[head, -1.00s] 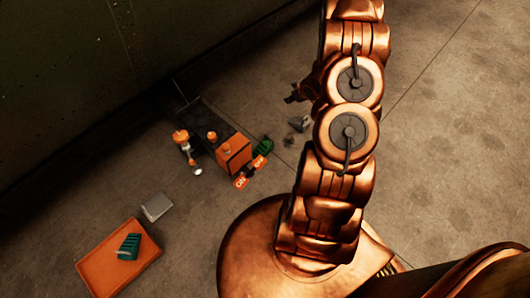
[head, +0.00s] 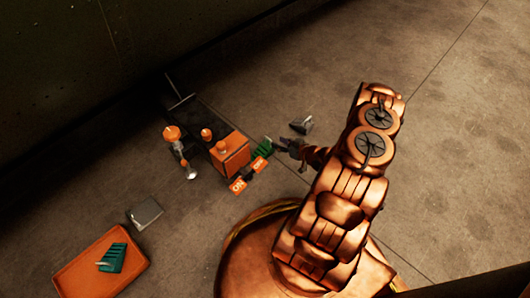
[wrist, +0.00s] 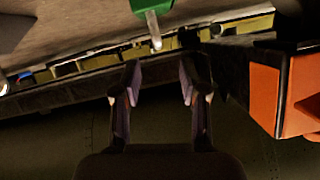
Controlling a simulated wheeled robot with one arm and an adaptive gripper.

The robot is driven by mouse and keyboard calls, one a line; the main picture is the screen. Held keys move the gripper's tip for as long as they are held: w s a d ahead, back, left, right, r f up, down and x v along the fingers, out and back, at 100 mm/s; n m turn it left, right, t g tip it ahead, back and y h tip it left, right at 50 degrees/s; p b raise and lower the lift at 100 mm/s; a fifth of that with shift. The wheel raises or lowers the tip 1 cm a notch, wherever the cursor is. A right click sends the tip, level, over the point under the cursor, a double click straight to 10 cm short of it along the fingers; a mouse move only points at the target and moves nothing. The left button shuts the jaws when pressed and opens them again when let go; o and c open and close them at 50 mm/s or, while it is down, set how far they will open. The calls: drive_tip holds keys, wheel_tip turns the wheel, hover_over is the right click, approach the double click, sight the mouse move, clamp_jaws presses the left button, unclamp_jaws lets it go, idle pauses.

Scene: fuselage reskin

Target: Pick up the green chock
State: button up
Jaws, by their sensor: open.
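A green chock (head: 262,146) lies on the floor beside the orange box, in the middle of the head view. A second green ribbed chock-like block (head: 112,258) lies in the orange tray at lower left. My gripper (head: 283,146) is just right of the floor chock, partly hidden by my arm. In the wrist view my gripper (wrist: 158,75) is open, with nothing between its fingers. A green piece (wrist: 146,5) with a pale bar shows beyond the fingertips, cut off by the top edge; it appears apart from the fingers.
An orange box (head: 230,152) stands beside the floor chock, with orange tags (head: 258,164) in front. A grey block (head: 302,125) lies behind my gripper. A grey plate (head: 146,213) lies near the orange tray (head: 75,275). A dark wall runs behind; floor at right is clear.

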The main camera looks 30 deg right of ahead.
sight(269, 139)
drive_tip(key=b+x, duration=0.1)
drive_tip(key=x, duration=0.1)
drive_tip(key=b+x, duration=0.1)
drive_tip(key=x, duration=0.1)
drive_tip(key=b+x, duration=0.1)
drive_tip(key=x, duration=0.1)
drive_tip(key=shift+w+f, duration=0.25)
drive_tip(key=shift+f, duration=0.15)
drive_tip(key=shift+w, duration=0.35)
drive_tip(key=shift+c, duration=0.3)
clamp_jaws()
